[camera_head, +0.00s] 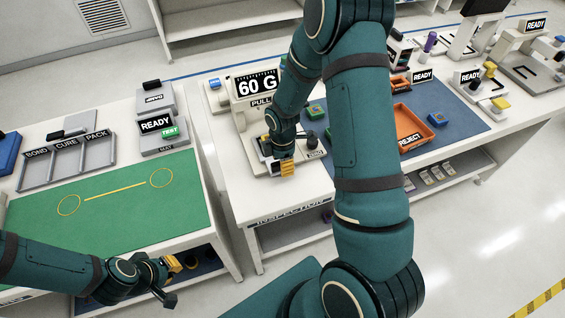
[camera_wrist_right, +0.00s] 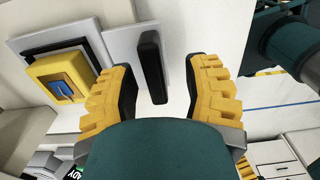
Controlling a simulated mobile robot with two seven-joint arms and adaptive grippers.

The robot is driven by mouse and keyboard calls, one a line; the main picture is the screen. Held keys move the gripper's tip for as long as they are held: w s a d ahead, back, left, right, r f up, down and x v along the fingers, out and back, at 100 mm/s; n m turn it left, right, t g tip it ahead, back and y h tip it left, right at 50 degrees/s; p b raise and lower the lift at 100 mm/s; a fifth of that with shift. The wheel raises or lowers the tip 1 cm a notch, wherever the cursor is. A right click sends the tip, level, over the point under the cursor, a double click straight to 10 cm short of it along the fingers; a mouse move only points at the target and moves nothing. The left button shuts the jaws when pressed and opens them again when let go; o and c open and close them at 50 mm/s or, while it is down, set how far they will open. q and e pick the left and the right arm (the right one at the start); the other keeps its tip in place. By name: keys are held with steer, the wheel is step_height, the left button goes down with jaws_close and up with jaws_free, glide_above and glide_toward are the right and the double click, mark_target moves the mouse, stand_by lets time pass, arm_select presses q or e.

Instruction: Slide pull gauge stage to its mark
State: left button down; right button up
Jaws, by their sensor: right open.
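The pull gauge (camera_head: 240,112) is a pale unit with a "60 G" display on the white inspection bench. My right gripper (camera_head: 284,167) is at its base and covers much of the stage. In the right wrist view, my right gripper (camera_wrist_right: 161,78) is open, its yellow fingers on both sides of a black upright handle (camera_wrist_right: 151,66) on a light grey plate (camera_wrist_right: 128,45); contact is unclear. A yellow block with a blue part (camera_wrist_right: 62,88) lies left of the handle. The stage's mark cannot be made out. My left gripper (camera_head: 170,279) is open and empty, low before the left bench.
The left bench has a green mat (camera_head: 120,208), a bond/cure/pack tray (camera_head: 68,158) and a "READY" unit (camera_head: 157,130). Right of the gauge are a blue mat (camera_head: 455,120) and an orange reject tray (camera_head: 408,124). A gap separates the benches.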

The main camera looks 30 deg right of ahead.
step_height(320, 180, up, 12)
steer(key=shift+f, duration=0.15)
stand_by(0.7)
